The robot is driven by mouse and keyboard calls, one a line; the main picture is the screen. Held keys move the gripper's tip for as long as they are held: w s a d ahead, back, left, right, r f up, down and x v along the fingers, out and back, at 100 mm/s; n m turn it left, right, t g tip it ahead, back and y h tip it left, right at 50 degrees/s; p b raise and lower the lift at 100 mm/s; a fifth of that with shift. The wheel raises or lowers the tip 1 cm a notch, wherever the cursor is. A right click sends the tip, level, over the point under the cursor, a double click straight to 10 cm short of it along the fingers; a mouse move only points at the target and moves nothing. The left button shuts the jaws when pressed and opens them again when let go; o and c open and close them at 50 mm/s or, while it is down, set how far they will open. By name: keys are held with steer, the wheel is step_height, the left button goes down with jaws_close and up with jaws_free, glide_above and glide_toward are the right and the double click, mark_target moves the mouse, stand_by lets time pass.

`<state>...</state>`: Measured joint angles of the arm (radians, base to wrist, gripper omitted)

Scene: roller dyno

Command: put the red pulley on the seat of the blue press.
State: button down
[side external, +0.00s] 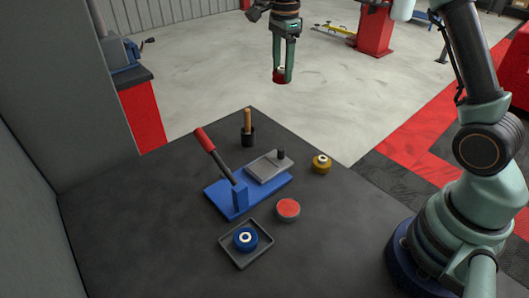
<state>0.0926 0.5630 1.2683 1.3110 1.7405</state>
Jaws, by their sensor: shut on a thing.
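My gripper (283,70) is high at the top middle of the side external view, above the far edge of the bench. It is shut on the red pulley (281,78), which hangs between its fingertips, partly covered by them. The blue press (236,197) stands on the bench, with a red-handled lever tilted up to the left. A grey plate (264,168) with a short black post sits at its right end; I cannot tell exactly which part is the seat. The pulley is well clear of the press, up and behind it in the picture.
A grey tray (243,262) holds a blue pulley (245,239). A red-topped round tin (288,209) stands right of the press, and a yellow pulley (321,164) lies farther back. A wooden-handled tool (248,124) stands in a black cup behind the press. The bench's left part is clear.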

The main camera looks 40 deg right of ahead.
steer(key=s+a+r, duration=0.3)
steer(key=s+a, duration=0.1)
steer(key=a, duration=0.4)
glide_above(264, 168)
step_height(264, 168, down, 14)
steer(key=shift+r, duration=0.15)
steer(key=shift+f, duration=2.75)
steer(key=shift+f, duration=0.15)
steer(key=shift+c, duration=0.7)
jaws_free()
